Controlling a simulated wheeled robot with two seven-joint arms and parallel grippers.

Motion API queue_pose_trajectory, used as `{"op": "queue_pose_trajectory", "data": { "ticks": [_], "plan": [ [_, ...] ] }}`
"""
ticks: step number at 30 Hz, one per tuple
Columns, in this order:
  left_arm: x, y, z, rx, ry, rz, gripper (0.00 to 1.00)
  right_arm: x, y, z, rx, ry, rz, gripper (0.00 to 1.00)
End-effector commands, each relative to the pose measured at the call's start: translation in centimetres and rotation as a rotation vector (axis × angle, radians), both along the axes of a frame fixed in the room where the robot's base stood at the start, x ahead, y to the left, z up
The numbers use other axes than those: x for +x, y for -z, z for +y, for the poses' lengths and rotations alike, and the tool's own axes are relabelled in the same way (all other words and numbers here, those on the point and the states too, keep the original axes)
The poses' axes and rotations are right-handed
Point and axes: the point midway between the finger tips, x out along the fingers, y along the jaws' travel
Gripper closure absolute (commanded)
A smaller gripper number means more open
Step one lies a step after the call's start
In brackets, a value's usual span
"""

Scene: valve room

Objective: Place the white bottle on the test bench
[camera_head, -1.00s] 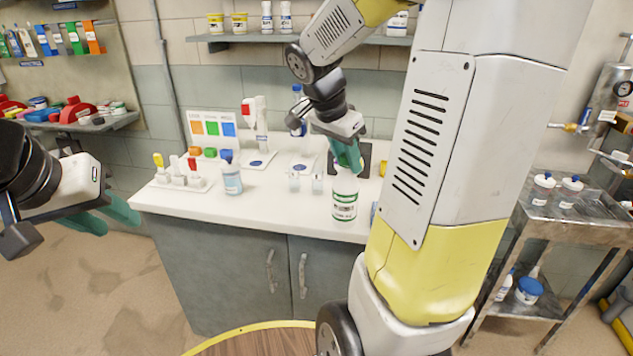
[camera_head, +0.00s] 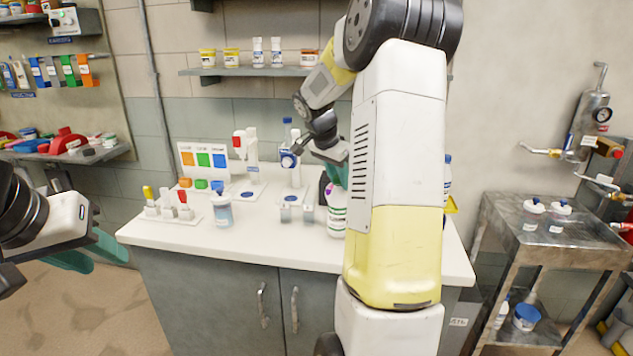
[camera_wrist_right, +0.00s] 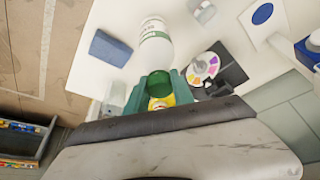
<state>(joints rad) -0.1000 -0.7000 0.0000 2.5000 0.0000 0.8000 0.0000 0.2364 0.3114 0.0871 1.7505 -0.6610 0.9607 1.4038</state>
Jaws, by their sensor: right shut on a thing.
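The white bottle (camera_head: 336,218) has a green-lettered label and is upright at the right part of the white test bench (camera_head: 270,248). Its cap end is between the teal fingers of my right gripper (camera_head: 343,172), which is shut on it. In the right wrist view, the bottle (camera_wrist_right: 156,48) extends away from the gripper (camera_wrist_right: 154,88) over the white bench top. I cannot tell whether its base touches the bench. My arm hides part of the bench to its right. My left gripper (camera_head: 95,255) is open and empty, left of the bench.
Small clear containers (camera_head: 297,213) stand just left of the bottle, and a blue-capped bottle (camera_head: 222,210) is further left. A blue block (camera_wrist_right: 110,47) and a colour disc (camera_wrist_right: 203,66) lie close to the bottle. A metal cart (camera_head: 545,240) stands at the right.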

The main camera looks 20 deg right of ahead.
Motion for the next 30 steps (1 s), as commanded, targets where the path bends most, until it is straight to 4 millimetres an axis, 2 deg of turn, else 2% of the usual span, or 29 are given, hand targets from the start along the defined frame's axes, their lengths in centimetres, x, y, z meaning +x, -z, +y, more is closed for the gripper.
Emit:
{"op": "queue_pose_trajectory", "data": {
  "ticks": [2, 11, 12, 15, 25, 30],
  "plan": [
    [0.0, 0.0, 0.0, 0.000, 0.000, 0.000, 0.64, 0.0, 0.6, 0.0, 0.000, 0.001, 0.000, 1.00],
    [0.0, 0.0, 0.0, 0.000, 0.000, 0.000, 0.64, 0.0, 0.8, 0.0, 0.000, 0.000, -0.002, 1.00],
    [0.0, 0.0, 0.0, 0.000, 0.000, 0.000, 0.64, 0.0, 0.9, 0.0, 0.000, 0.001, -0.001, 0.69],
    [0.0, 0.0, 0.0, 0.000, 0.000, 0.000, 0.64, 0.0, 0.9, 0.0, 0.000, 0.001, -0.001, 0.50],
    [0.0, 0.0, 0.0, 0.000, 0.000, 0.000, 0.64, 0.0, 0.7, 0.0, 0.001, 0.001, -0.002, 0.49],
    [0.0, 0.0, 0.0, 0.000, 0.000, 0.000, 0.64, -0.1, -0.9, 0.6, -0.001, -0.001, -0.005, 0.49]
  ]
}}
